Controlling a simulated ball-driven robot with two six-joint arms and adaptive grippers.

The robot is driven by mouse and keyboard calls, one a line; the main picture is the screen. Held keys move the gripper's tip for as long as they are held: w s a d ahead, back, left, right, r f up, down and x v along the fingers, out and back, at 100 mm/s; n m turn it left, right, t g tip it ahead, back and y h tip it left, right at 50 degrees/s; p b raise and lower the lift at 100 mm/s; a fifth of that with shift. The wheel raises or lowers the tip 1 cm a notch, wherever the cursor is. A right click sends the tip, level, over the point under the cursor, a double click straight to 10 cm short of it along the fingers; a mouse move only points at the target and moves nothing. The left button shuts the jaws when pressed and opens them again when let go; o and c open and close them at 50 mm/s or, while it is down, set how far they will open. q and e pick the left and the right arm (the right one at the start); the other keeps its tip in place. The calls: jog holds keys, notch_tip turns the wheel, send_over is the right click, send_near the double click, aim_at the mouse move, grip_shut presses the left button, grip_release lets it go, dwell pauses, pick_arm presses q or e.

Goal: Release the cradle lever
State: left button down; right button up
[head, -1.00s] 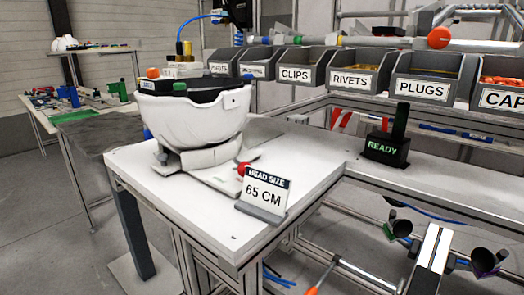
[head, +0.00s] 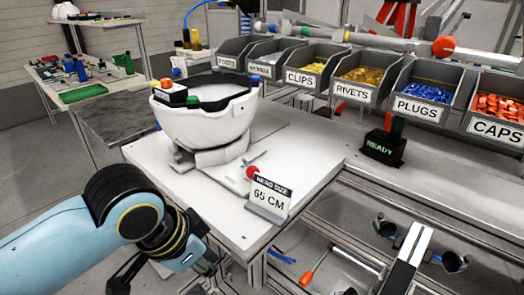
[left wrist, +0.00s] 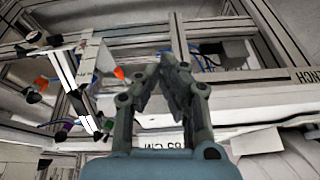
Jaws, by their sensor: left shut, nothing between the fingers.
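A white helmet shell (head: 206,122) sits upright on a white cradle (head: 212,155) on the bench top. My left gripper (head: 206,262) is low at the bench's front left edge, below and left of the knob, touching neither lever nor shell. In the left wrist view its fingers (left wrist: 172,65) are closed together and empty. The knob cannot be made out there. My right gripper is not in view.
The white bench top (head: 305,145) is clear right of the cradle. Labelled bins (head: 365,80) line the back. A dark READY box (head: 384,146) stands on the right bench. The sign stands close beside the knob. A rail frame with cups (head: 385,225) lies lower right.

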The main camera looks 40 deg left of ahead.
pick_arm(q)
jog(key=w+r+m+h, duration=0.1)
jog(key=w+r, duration=0.1)
jog(key=r, duration=0.1)
jog(key=w+r+m+t+h, duration=0.1)
jog(key=w+r+m, duration=0.1)
jog(key=w, duration=0.1)
jog(key=shift+w+d+r, duration=0.1)
jog(key=shift+w+r, duration=0.15)
jog(key=shift+r, duration=0.15)
jog(key=w+r, duration=0.1)
jog(key=w+m+h, duration=0.1)
jog(key=w+a+r+h, duration=0.1)
jog(key=w, duration=0.1)
jog(key=shift+a+r+m+t, duration=0.1)
jog(key=shift+r+m+t, duration=0.2)
jog(key=shift+r, duration=0.05)
jog(key=w+a+r+m+t+h, duration=0.1)
jog(key=w+a+r+h, duration=0.1)
jog(key=w+a+r, duration=0.2)
jog(key=w+r, duration=0.3)
jog(key=r, duration=0.2)
jog(key=shift+w+a+r+p, duration=0.15)
jog(key=shift+a+r+p, duration=0.1)
jog(key=shift+p, duration=0.1)
